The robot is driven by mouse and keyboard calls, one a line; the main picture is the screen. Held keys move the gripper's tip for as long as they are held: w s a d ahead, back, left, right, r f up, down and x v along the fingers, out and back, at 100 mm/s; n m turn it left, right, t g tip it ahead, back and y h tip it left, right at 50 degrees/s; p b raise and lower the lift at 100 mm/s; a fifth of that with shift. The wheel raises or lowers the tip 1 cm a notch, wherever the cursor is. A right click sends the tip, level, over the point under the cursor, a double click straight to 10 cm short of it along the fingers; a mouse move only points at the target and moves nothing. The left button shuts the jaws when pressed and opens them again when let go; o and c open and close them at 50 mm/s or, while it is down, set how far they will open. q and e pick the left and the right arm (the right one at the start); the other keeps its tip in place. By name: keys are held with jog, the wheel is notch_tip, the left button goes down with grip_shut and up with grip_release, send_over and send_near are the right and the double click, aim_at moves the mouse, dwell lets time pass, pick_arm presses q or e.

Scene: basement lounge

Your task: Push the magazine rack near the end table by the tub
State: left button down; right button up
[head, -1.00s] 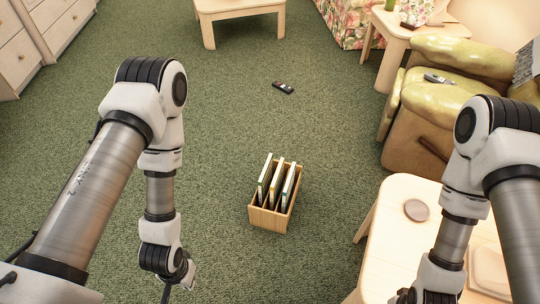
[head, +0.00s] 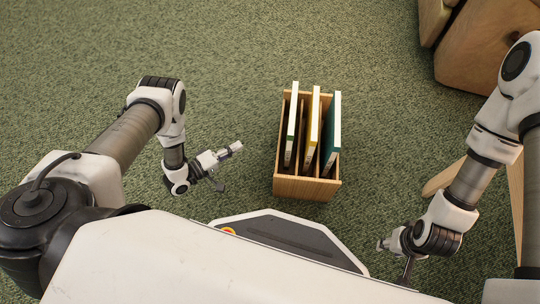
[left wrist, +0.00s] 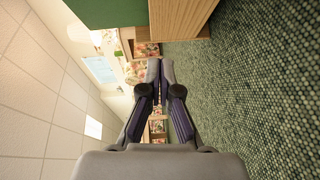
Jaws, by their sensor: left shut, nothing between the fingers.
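The magazine rack (head: 306,187) is a light wooden open-topped box on the carpet, with three upright magazines inside. My left gripper (head: 238,148) is left of the rack, with a strip of carpet between them. Its fingers are together and empty, and it points toward the rack's left side. In the left wrist view, my shut fingers (left wrist: 160,72) are in the middle and the rack's wooden wall (left wrist: 182,20) is at the top. My right gripper (head: 392,255) is low, right of the rack; its fingers are too unclear to judge. A pale wooden table leg (head: 442,178) shows at the right; its tabletop is mostly out of view.
A brown seat base (head: 492,45) stands at the upper right. My own base lies just below the rack in the head view. Green carpet (head: 230,60) is clear above and left of the rack, and between the rack and the table leg.

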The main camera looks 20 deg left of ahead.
pick_arm(q)
jog(key=w+d+f+h+b, duration=0.1)
jog(key=w+d+f+b, duration=0.1)
jog(key=w+d+b, duration=0.4)
jog(key=w+d, duration=0.1)
jog(key=d, duration=0.2)
jog(key=shift+w+d+n, duration=0.2)
jog(key=shift+d+n, duration=0.1)
pick_arm(e)
notch_tip(320, 180, down, 8)
jog(key=shift+w, duration=0.15)
